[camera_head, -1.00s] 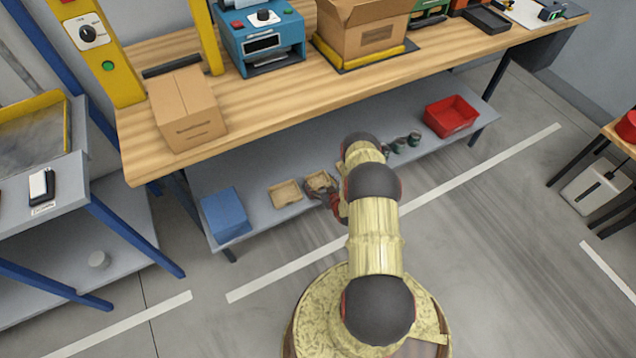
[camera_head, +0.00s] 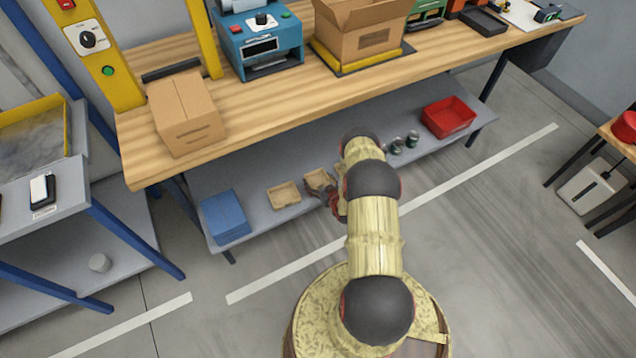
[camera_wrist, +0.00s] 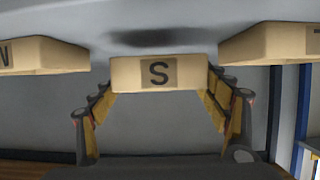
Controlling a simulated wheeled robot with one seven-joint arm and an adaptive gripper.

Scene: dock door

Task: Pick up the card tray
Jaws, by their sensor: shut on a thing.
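A small tan tray marked S (camera_wrist: 158,73) sits between the two fingers of my gripper (camera_wrist: 160,100) in the wrist view. The fingers are shut on its sides. In the head view this tray (camera_head: 318,180) is at the lower shelf, with my gripper (camera_head: 333,197) at its near right side. Whether it is clear of the shelf I cannot tell. A similar tray marked N (camera_wrist: 40,54) is at its left in the wrist view, and another (camera_wrist: 270,42) with a cut-off letter is at its right. One neighbouring tray (camera_head: 284,194) shows in the head view; my arm hides part of the shelf.
The grey lower shelf (camera_head: 290,160) lies under the wooden bench (camera_head: 270,100). Blue stacked items (camera_head: 225,215) stand at its left end. Small dark cans (camera_head: 405,142) and a red bin (camera_head: 448,117) are to the right. The floor in front is clear.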

